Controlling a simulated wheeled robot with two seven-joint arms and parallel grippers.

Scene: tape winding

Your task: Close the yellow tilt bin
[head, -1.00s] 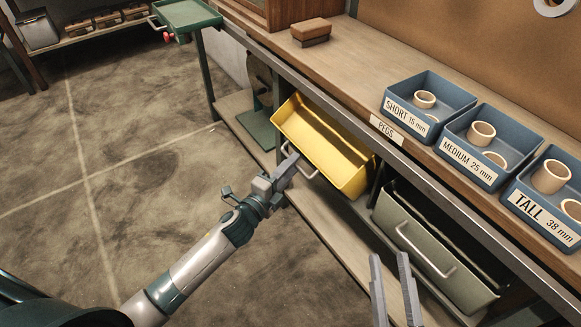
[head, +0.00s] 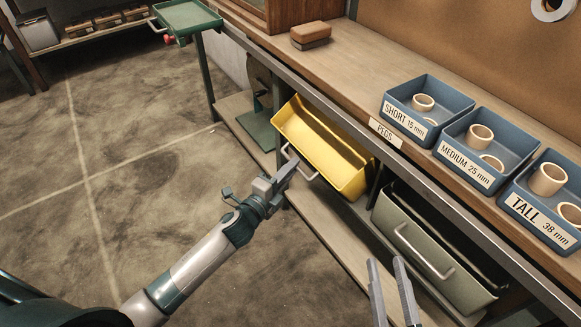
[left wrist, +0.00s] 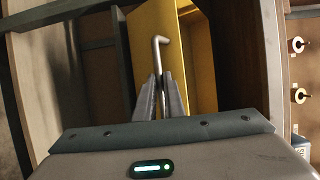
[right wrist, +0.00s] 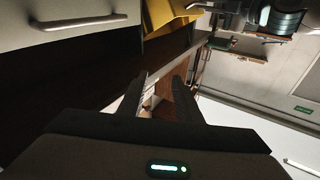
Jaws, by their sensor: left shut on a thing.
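The yellow tilt bin (head: 325,147) hangs under the bench in the head view, tilted out with its open top showing. Its metal handle (head: 309,176) is on the front face. My left gripper (head: 285,172) is at the handle's left part, and in the left wrist view it is shut on the handle (left wrist: 159,52), with the yellow bin (left wrist: 157,25) just beyond. My right gripper (head: 388,266) is apart from the yellow bin, in front of the grey-green bin. Its fingers are spread and empty, as the right wrist view (right wrist: 160,90) also shows.
A grey-green bin (head: 405,240) with a handle sits right of the yellow one. On the bench (head: 350,70) stand several blue trays of rings, including the tall tray (head: 530,212), and a brown block (head: 310,32). A lower shelf (head: 330,235) runs beneath. The floor at left is clear.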

